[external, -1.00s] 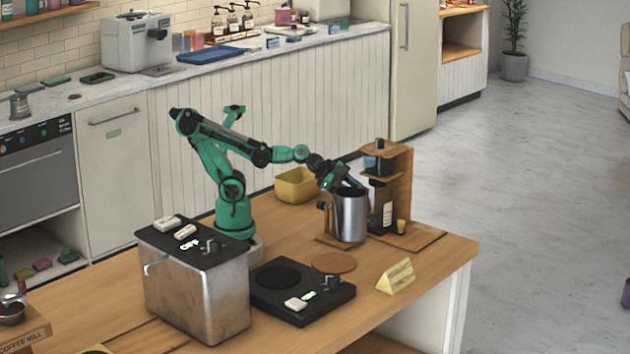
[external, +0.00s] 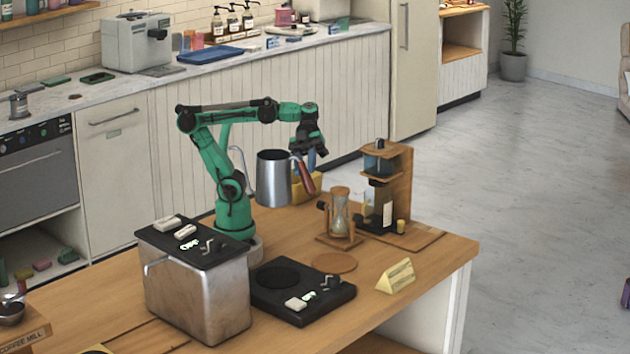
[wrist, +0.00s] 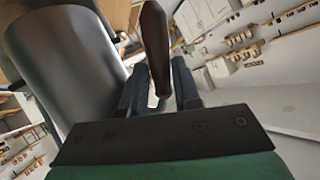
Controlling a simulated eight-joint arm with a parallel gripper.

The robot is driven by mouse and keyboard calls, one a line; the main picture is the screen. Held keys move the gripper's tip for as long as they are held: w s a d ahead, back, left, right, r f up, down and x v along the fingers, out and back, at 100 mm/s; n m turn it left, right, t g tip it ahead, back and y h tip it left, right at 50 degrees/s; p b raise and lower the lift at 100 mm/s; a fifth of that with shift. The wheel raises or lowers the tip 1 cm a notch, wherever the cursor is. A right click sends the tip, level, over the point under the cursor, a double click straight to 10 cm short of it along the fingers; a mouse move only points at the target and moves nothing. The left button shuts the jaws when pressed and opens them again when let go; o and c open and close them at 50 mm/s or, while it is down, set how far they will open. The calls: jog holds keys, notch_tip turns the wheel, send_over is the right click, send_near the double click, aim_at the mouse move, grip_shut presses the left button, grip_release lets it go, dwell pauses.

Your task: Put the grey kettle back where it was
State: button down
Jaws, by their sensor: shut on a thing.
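The grey kettle (external: 273,179) is held up above the wooden table, upright in the external view, with its spout on the left and its brown handle (external: 303,178) on the right. My gripper (external: 311,160) is shut on the handle. In the wrist view the kettle's grey body (wrist: 70,60) fills the left side, and the brown handle (wrist: 155,45) stands between the fingers of my gripper (wrist: 160,85). A black hot plate with a round burner (external: 280,277) and a round brown mat (external: 334,262) lie on the table below.
A steel box (external: 197,285) with a black top stands left of the hot plate. An hourglass-shaped glass in a wooden stand (external: 340,218) and a wooden coffee stand (external: 398,170) are on the right. A yellow bin (external: 310,186) is behind the kettle. A yellow wedge (external: 396,276) lies near the front edge.

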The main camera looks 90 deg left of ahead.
notch_tip(320, 180, down, 20)
jog(key=shift+r, duration=0.25)
dwell(0.7)
jog(key=c, duration=0.6)
grip_release()
jog(key=shift+c, duration=0.2)
